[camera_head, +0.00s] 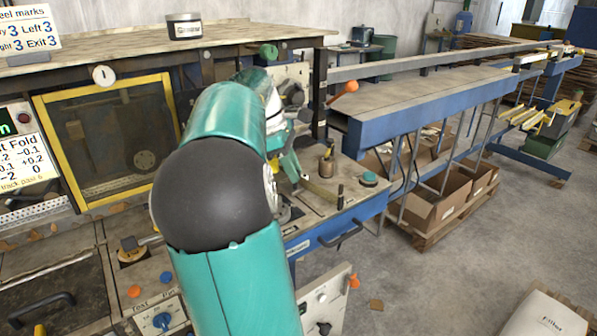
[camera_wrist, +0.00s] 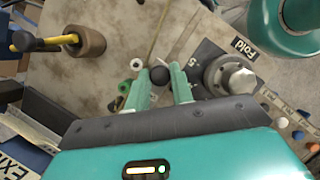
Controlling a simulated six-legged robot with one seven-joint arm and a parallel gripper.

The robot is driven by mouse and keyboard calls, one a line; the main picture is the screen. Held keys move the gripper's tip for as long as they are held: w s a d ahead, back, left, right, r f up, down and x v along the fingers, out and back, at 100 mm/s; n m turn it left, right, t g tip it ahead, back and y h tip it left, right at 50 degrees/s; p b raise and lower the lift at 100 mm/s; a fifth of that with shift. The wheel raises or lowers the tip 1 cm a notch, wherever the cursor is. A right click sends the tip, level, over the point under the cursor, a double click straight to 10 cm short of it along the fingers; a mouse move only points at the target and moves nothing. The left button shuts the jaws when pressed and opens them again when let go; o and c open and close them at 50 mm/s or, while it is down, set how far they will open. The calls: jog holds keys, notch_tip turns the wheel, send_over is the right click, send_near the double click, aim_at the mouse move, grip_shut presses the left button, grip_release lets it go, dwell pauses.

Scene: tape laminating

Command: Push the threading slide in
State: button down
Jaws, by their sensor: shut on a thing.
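My gripper (camera_wrist: 159,78) shows in the wrist view with its two green fingers on either side of a black ball knob (camera_wrist: 160,75). It is shut on this knob, above a worn beige machine top (camera_wrist: 115,85). The knob may be the handle of the threading slide, but the slide's body is not clearly visible. A small white and green ring-shaped part (camera_wrist: 137,64) lies by the left fingertip.
A round metal knob (camera_wrist: 230,75) stands right of the fingers, by a "Fold" label (camera_wrist: 243,47). In the head view, a yellow-framed window (camera_head: 110,140) is left, and cardboard boxes (camera_head: 435,205) stand under the blue-framed table (camera_head: 400,120).

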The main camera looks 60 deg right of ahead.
jog(key=shift+w+r, duration=0.1)
jog(key=shift+w, duration=0.15)
jog(key=c, duration=1.2)
grip_release()
jog(key=shift+w+d, duration=0.15)
jog(key=shift+c, duration=0.2)
